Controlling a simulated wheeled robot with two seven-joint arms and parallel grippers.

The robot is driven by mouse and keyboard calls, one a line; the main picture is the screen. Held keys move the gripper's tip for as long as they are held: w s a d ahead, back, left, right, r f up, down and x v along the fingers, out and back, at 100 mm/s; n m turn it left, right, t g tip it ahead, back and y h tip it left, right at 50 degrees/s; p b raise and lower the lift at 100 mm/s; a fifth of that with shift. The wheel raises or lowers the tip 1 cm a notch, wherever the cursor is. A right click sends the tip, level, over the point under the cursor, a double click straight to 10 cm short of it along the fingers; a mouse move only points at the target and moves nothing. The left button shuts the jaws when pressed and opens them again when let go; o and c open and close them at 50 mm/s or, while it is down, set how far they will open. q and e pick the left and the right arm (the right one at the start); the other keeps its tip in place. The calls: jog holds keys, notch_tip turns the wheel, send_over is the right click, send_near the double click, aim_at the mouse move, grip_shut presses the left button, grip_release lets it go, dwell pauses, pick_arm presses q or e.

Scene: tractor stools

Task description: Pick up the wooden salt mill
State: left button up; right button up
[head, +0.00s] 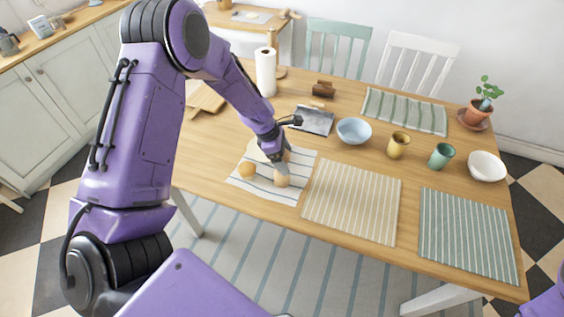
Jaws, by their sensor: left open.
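A small tan, rounded wooden-looking thing (282,180), which looks like the salt mill, stands on the striped white cloth at the near left of the table. My left gripper (281,168) reaches down from above, right at its top. The gripper is open, and its fingers partly hide the mill. I cannot tell whether they touch it. Only a bit of my right arm shows at the lower right corner; its gripper is out of view.
An orange fruit (247,169) sits left of the mill, and a pale round thing (258,152) lies behind, partly hidden. A dark grey tray (315,121) and a blue bowl (354,130) stand farther back. The beige striped placemat (352,202) to the right is empty.

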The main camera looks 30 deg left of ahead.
pick_arm(q)
grip_shut()
